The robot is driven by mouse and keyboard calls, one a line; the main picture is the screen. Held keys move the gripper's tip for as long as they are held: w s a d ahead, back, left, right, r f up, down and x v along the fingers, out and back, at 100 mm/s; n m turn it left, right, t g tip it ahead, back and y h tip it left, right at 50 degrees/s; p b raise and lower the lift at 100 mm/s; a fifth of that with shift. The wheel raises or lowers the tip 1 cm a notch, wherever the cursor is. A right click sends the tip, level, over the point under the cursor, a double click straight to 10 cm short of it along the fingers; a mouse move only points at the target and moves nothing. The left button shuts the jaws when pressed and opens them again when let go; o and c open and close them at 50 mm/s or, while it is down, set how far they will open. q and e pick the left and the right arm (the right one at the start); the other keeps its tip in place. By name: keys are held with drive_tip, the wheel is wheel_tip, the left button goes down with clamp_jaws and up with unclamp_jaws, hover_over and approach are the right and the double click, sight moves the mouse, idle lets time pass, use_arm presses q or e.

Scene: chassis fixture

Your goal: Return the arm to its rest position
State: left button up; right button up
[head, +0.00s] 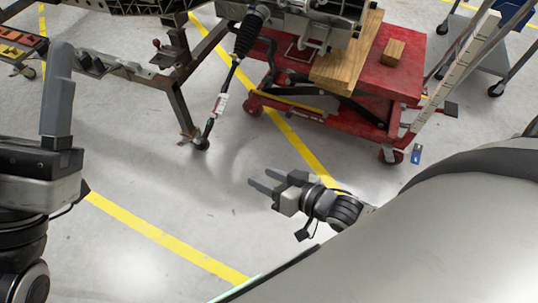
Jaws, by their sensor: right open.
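My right gripper (273,181) is low in the middle of the head view, over the grey floor. Its two grey fingers point left, with a gap between them and nothing in it. My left gripper (62,95) is at the left edge, with its grey fingers pointing up. Its fingers overlap in this view, so I cannot see whether there is a gap between them. I see no object in it. Part of my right arm is hidden behind my own light grey body.
A red lift cart (390,75) with wooden blocks (393,52) stands at the upper right. A dark metal frame (180,85) stands at the upper left, with a black shaft (236,65) hanging beside it. Floor with yellow lines (165,240) is clear around my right gripper.

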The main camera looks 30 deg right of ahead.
use_arm(q)
drive_tip(key=w+a+f+n+y, duration=0.1)
drive_tip(key=w+f+n+y, duration=0.15)
drive_tip(key=f, duration=0.35)
drive_tip(key=w+a+f+n+g+y, duration=0.1)
drive_tip(key=f+n+y, duration=0.15)
drive_tip(key=f, duration=0.25)
drive_tip(key=w+a+f+n+y, duration=0.1)
drive_tip(key=f+y, duration=0.3)
drive_tip(key=f, duration=0.2)
drive_tip(key=s+a+f+n+g+y, duration=0.1)
drive_tip(key=s+f+g+y, duration=0.1)
drive_tip(key=f, duration=0.8)
drive_tip(key=s+a+f+n+g+y, duration=0.2)
drive_tip(key=s+f+g, duration=0.3)
drive_tip(key=f, duration=0.6)
drive_tip(key=shift+s+a+n+y, duration=0.25)
drive_tip(key=shift+a+n+y, duration=0.05)
use_arm(e)
drive_tip(key=s+a+r+n+g+h, duration=0.2)
drive_tip(key=s+r+h, duration=0.1)
drive_tip(key=shift+s+a+r+n, duration=0.15)
drive_tip(key=shift+s+r+n, duration=0.05)
drive_tip(key=shift+n, duration=0.1)
